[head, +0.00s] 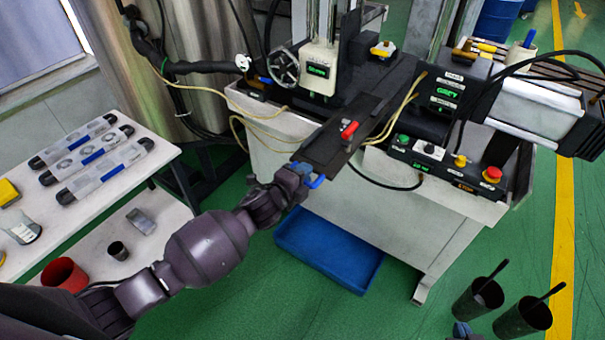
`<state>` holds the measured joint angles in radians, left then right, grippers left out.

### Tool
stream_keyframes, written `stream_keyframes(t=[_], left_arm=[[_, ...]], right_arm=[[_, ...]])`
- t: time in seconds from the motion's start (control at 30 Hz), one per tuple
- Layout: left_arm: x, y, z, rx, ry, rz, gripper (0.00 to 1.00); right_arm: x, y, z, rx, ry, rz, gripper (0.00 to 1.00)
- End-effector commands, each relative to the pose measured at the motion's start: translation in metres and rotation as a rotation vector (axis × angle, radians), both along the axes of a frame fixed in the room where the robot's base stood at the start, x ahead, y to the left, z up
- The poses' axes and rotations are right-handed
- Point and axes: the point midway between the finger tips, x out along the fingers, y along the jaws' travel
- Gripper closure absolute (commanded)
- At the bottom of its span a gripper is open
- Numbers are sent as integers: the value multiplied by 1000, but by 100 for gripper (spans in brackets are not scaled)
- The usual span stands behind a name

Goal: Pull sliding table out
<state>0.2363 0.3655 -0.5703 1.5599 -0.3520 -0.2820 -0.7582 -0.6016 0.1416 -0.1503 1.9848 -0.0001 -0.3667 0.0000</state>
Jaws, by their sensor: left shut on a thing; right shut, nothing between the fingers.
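The sliding table (325,150) is a dark flat plate on the machine, sticking out past the front edge of the white bench toward me. A blue handle (317,182) is at its near end. My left gripper (305,176) is shut on this handle, and its fingers partly hide it. A small red-handled part (349,130) sits on top of the plate. My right gripper (462,330) shows only as a small piece at the bottom edge, shut and empty, away from the machine.
A control panel (440,168) with buttons is right of the plate. A blue tray (330,250) lies on the floor below. Two dark cups (478,300) with handles stand at bottom right. A white side table (165,200) is at left. Tan hoses run beside the plate.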

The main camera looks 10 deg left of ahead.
Motion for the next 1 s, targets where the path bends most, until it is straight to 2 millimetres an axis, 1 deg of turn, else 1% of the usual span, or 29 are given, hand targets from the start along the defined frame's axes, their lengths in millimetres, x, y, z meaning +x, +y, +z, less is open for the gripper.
stream_keyframes(t=[0.03,0.43,0.47,0.5,0.57,1.0], left_arm=[[-4,0,-10,3,22,3,100],[-4,1,-11,3,22,3,100],[-4,1,-11,3,22,3,73],[-4,1,-11,3,22,3,67],[-4,0,-10,3,19,3,58],[-2,1,-4,1,8,1,58]], right_arm=[[0,0,0,0,0,0,100],[1,0,0,0,-2,0,100],[1,0,0,0,-2,0,100],[1,0,0,0,-2,0,100],[1,0,0,0,-2,0,100],[-1,0,0,-1,2,-1,100]])
